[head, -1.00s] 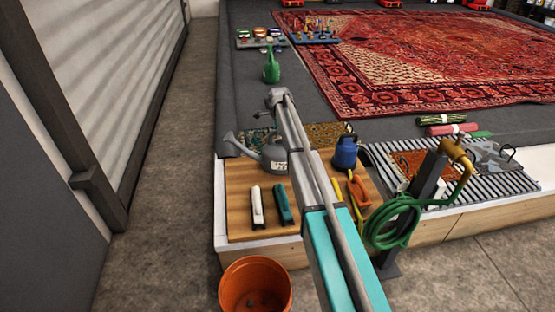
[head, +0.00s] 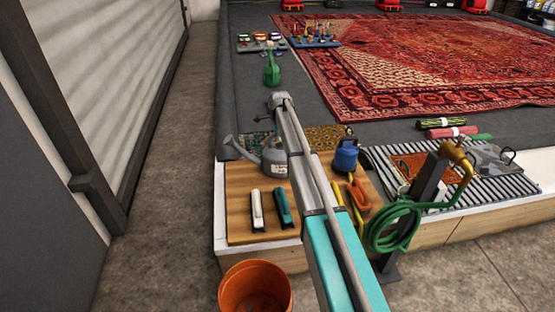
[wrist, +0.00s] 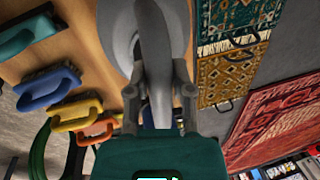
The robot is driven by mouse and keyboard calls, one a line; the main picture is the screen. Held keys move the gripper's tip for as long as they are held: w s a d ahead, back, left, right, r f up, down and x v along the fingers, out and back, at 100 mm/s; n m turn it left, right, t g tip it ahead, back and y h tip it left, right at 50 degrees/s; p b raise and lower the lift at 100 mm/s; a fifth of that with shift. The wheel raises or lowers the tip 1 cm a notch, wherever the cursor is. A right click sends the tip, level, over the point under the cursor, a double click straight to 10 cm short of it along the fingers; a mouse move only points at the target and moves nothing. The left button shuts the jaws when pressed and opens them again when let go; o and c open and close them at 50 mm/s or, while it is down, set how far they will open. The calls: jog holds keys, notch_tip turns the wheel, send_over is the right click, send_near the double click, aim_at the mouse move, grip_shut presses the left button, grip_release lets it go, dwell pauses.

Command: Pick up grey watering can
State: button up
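The grey watering can (head: 272,158) stands upright at the back of the wooden board in the head view, spout to the left. My arm hides its right side and my gripper there. In the wrist view the can's grey body (wrist: 112,30) fills the top, and its handle runs down the middle. My gripper (wrist: 159,85) has its two fingers apart, one on each side of the handle. The handle lies between them, and I see no clear grip on it.
The wooden board (head: 240,223) also carries a white-handled brush (head: 257,209), a teal-handled brush (head: 283,207) and a blue jug (head: 345,154). An orange pot (head: 255,288) is in front. A post with a green hose (head: 392,228) stands right.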

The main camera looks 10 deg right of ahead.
grip_shut()
jog(key=shift+r, duration=0.15)
notch_tip(320, 180, up, 2)
jog(key=p, duration=0.3)
jog(key=shift+r, duration=0.25)
jog(key=s+d+r+p, duration=0.3)
jog(key=s+r+p, duration=0.7)
jog(key=s, duration=0.3)
jog(key=shift+s+d, duration=0.25)
jog(key=shift+s, duration=0.05)
dwell(0.5)
jog(key=shift+o, duration=0.3)
grip_release()
grip_shut()
